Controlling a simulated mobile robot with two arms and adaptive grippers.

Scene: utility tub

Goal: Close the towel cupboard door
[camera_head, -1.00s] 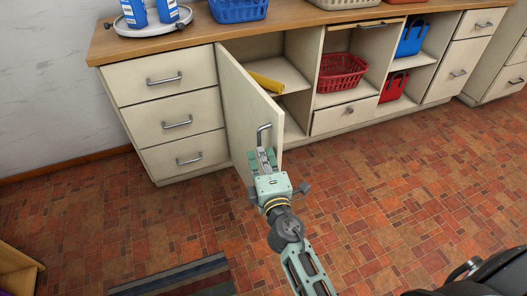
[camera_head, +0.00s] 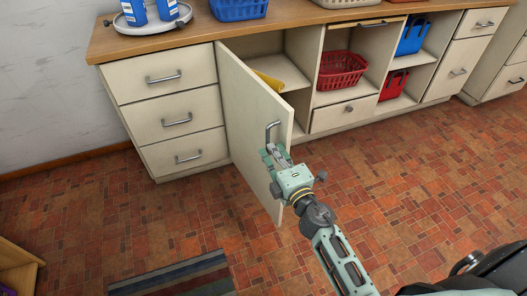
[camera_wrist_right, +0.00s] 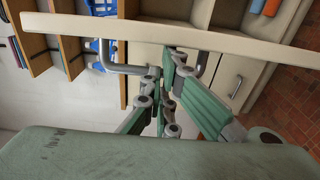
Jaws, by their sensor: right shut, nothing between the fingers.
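The towel cupboard door (camera_head: 245,110) is pale cream, hinged at its left edge, and stands part open, swung out from the counter front. A grey bar handle (camera_head: 268,132) is on its outer face near the free edge. My right gripper (camera_head: 272,153) is on the outer side of the door at the handle's lower end, shut and empty. In the right wrist view, its fingertips (camera_wrist_right: 172,62) lie between the two posts of the handle (camera_wrist_right: 125,69), close to the door panel (camera_wrist_right: 240,42); contact cannot be told. My left gripper is not in view.
A yellow item (camera_head: 268,81) lies on the cupboard shelf, partly hidden by the door. Drawers (camera_head: 178,118) stand left of the door. Open shelves with a red basket (camera_head: 340,70) are to the right. The tiled floor (camera_head: 400,180) is clear; a striped mat (camera_head: 175,278) lies in front.

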